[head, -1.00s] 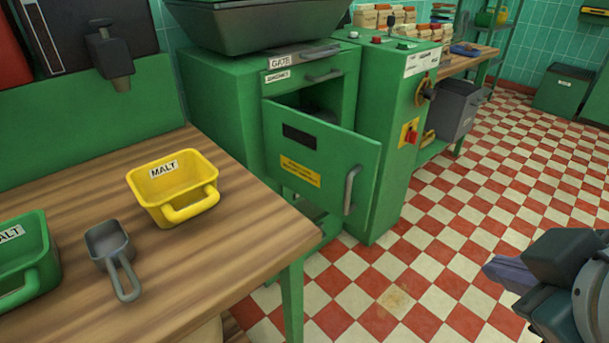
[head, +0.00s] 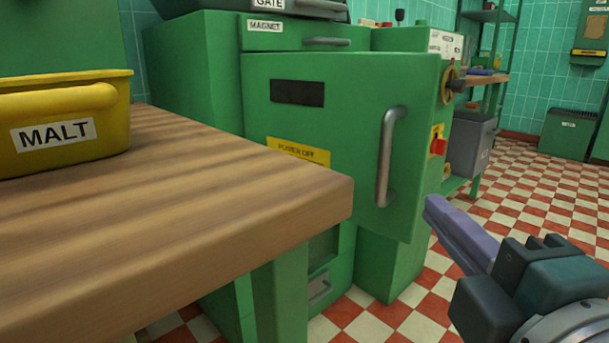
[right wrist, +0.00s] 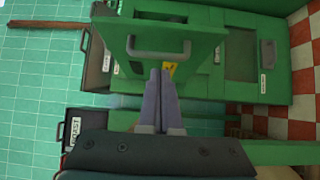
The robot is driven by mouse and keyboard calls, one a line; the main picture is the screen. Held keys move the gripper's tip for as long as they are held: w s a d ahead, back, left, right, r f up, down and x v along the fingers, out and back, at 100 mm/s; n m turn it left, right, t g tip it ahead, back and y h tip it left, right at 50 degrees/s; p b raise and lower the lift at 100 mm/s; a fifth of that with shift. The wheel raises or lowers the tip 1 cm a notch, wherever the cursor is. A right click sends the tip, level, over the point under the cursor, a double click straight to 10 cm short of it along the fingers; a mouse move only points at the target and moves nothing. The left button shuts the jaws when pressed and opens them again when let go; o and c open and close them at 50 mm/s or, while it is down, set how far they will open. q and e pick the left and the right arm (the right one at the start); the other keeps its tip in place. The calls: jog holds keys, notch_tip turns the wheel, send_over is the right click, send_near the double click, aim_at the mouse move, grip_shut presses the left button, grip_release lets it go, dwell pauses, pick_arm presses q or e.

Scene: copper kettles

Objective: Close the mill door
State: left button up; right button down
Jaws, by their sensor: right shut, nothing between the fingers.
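The green mill door (head: 335,125) has a dark plate, a yellow label and a grey bar handle (head: 388,155) near its right edge. It stands open, its right edge swung out from the mill body (head: 190,85); the opening behind it is hidden. My right gripper (head: 432,205) is shut and empty, its purple fingers low and to the right of the handle in the head view. In the right wrist view, the fingertips (right wrist: 160,74) point at the door (right wrist: 145,30) just below its handle (right wrist: 160,52), with no clear grip on it. My left gripper is not in view.
A wooden table (head: 200,210) juts into the near left, its corner in front of the door's lower left. A yellow malt bin (head: 60,100) stands on it. A control cabinet (head: 445,45) with a red switch is behind the door's right edge. Checkered floor lies free at right.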

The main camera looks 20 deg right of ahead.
jog(key=p, duration=0.2)
send_near(407, 163)
jog(key=w+a, duration=0.2)
jog(key=w, duration=0.2)
jog(key=d, duration=0.1)
jog(key=w+d, duration=0.1)
jog(key=shift+d, duration=0.3)
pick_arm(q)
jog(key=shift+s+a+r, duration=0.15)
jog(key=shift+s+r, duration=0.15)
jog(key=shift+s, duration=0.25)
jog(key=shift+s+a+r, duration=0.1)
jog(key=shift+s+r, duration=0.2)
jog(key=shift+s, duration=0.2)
pick_arm(e)
jog(key=shift+w+d, duration=0.3)
jog(key=shift+d, duration=0.2)
pick_arm(q)
jog(key=shift+b, duration=0.3)
